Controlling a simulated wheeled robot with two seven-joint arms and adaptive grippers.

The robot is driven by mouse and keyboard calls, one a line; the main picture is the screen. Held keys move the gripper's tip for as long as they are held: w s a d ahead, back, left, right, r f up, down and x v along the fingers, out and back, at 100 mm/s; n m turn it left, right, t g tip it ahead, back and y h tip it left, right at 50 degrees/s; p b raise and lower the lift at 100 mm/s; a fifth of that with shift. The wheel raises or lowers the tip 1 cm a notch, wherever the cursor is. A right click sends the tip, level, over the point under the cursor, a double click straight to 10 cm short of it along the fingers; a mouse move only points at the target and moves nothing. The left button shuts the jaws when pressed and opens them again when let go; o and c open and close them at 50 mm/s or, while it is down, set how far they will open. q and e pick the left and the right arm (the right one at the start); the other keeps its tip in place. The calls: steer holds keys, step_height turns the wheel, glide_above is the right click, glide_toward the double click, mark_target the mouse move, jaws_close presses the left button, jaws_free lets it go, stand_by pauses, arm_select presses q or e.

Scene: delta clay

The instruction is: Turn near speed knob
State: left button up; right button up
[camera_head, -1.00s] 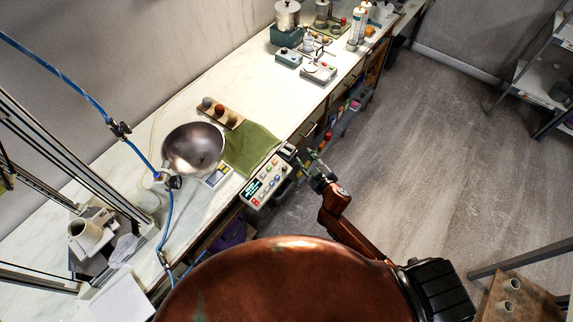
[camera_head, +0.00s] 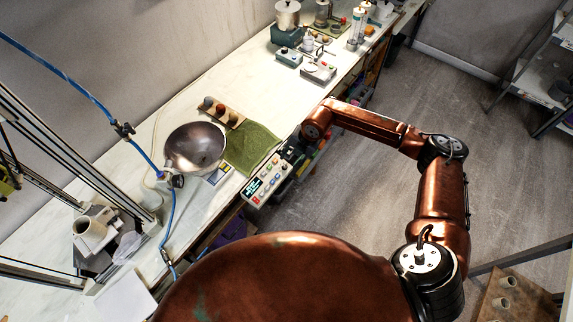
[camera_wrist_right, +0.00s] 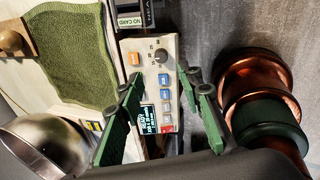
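The control panel (camera_head: 265,183) is a pale box with a small screen and coloured buttons at the bench's front edge. It also shows in the right wrist view (camera_wrist_right: 146,62). There, a dark round knob (camera_wrist_right: 161,56) with dial marks sits near its upper end. My right gripper (camera_wrist_right: 165,90) is open, its green fingers spread on either side of the panel's lower part, with nothing between the tips but the panel beyond. The knob lies past the fingertips, apart from them. In the head view, my right gripper (camera_head: 291,152) is dark and partly hidden. My left gripper is not in view.
A metal bowl (camera_head: 195,148) and a green cloth (camera_head: 251,149) lie on the bench beside the panel. A second device (camera_wrist_right: 130,19) reading "NO CARD" stands past the panel. A blue hose (camera_head: 170,215) hangs at left. Floor (camera_head: 365,200) is free at right.

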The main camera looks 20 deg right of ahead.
mark_target(285, 167)
steer(key=x, duration=0.7)
steer(key=shift+w+d+f+p, duration=0.15)
steer(key=shift+d+f+p, duration=0.05)
steer(key=shift+f+p, duration=0.2)
jaws_close()
